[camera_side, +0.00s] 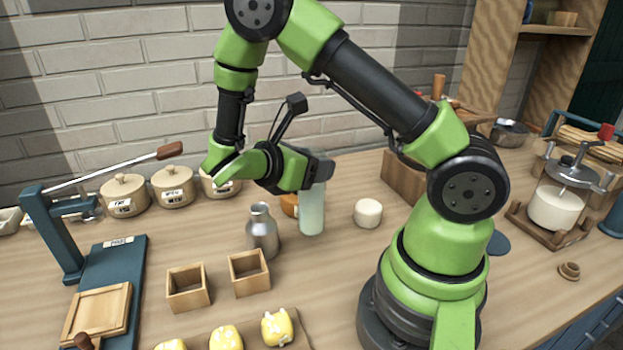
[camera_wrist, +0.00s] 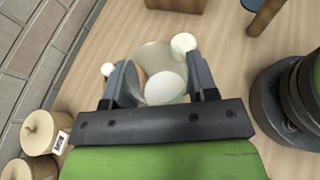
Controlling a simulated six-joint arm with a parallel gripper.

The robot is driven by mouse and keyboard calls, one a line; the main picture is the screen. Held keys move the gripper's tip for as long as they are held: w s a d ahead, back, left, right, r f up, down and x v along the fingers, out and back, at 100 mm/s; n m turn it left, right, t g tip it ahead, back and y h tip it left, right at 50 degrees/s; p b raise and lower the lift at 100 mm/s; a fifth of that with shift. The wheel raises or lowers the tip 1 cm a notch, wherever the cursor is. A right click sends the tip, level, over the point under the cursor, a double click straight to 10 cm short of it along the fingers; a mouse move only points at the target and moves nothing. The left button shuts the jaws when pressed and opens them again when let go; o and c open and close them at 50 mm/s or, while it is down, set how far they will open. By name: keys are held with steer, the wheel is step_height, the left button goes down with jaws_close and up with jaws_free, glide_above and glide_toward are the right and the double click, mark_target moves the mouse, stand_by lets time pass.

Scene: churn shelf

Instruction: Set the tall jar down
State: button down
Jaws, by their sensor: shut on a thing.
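The tall jar (camera_side: 312,210) is pale green and translucent, and it is upright. My gripper (camera_side: 318,172) is shut on its upper part from the side. In the wrist view the jar (camera_wrist: 152,56) is between the two fingers of my gripper (camera_wrist: 162,85), with a white oval in front of it that I cannot identify. The jar's base is at or just above the wooden worktop (camera_side: 345,260); I cannot tell if it touches. My gripper hides the top of the jar in the side view.
A metal bottle (camera_side: 262,232) stands close left of the jar, and a white round pot (camera_side: 368,213) to its right. An orange-brown item (camera_side: 290,205) is partly hidden behind the jar. Two open wooden boxes (camera_side: 188,290) are in front. Free worktop lies in front of the jar.

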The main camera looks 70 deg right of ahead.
step_height(320, 180, up, 12)
steer(key=s+a+f+m+g+y, duration=0.1)
steer(key=a+f+m+g+y, duration=0.3)
steer(key=a, duration=0.5)
steer(key=a+f+m+g+y, duration=0.2)
steer(key=a+m+y, duration=0.35)
steer(key=a, duration=0.35)
steer(key=s+a+f+m+g+y, duration=0.1)
steer(key=a+f+m+g+y, duration=0.3)
steer(key=a, duration=0.5)
steer(key=w+a+r+m+t+y, duration=0.5)
steer(key=a+m+t+y, duration=0.1)
steer(key=a+m+t, duration=0.4)
steer(key=w+a+r+m+t+y, duration=0.55)
steer(key=a+m+t, duration=0.25)
steer(key=m+t, duration=0.3)
step_height(320, 180, down, 16)
steer(key=m, duration=0.1)
steer(key=shift+a+r+y, duration=0.15)
steer(key=shift+r+y, duration=0.05)
steer(key=shift+y, duration=0.1)
steer(key=shift+f+m, duration=0.1)
steer(key=shift+m, duration=0.15)
